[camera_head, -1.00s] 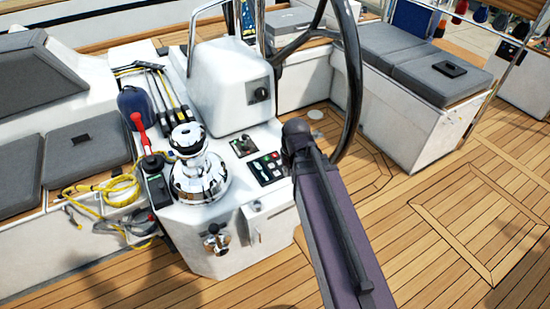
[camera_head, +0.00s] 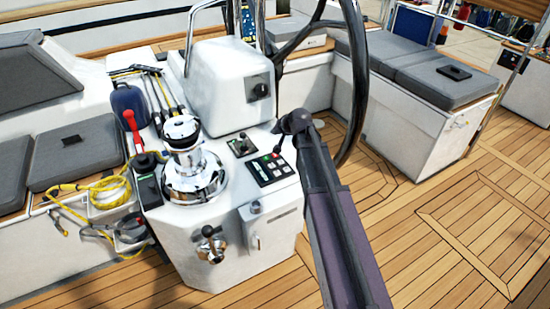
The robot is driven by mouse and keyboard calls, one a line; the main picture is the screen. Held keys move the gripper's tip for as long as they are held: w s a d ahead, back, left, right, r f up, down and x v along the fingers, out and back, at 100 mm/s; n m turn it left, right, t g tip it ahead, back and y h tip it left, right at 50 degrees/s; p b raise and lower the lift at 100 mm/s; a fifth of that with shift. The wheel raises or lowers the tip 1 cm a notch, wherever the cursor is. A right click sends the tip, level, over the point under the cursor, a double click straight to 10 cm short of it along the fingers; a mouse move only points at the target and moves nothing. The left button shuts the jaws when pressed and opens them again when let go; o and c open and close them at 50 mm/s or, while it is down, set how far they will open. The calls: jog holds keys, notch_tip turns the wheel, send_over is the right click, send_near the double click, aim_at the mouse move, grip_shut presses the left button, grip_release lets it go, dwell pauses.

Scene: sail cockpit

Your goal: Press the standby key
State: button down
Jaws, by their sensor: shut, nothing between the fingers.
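The key panel (camera_head: 270,172) is a small black plate with several small keys, on the white console top right of the chrome winch. Some green and red shows on it; the labels are too small to read, so I cannot tell which key is standby. My arm comes up from the bottom right, its wrist just right of and above the panel.
The chrome winch (camera_head: 192,170) stands left of the panel. A small switch plate (camera_head: 241,145) lies between them. The white pod (camera_head: 230,85) rises behind, and the steering wheel (camera_head: 357,75) arches behind my wrist. Open teak deck (camera_head: 440,220) lies right.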

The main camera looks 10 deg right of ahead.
aim_at(275, 156)
jog(key=shift+f, duration=0.1)
notch_tip(275, 156, down, 8)
jog(key=b, duration=0.8)
jog(key=shift+f+b, duration=0.2)
jog(key=shift+b, duration=0.1)
jog(key=shift+f, duration=0.1)
jog(key=shift+f+b, duration=0.9)
jog(key=shift+b, duration=0.1)
dwell(2.4)
jog(key=shift+r, duration=0.2)
jog(key=shift+r+p, duration=0.75)
jog(key=shift+p, duration=0.15)
jog(key=shift+r, duration=0.1)
jog(key=shift+r+p, duration=2.4)
jog(key=shift+p, duration=0.15)
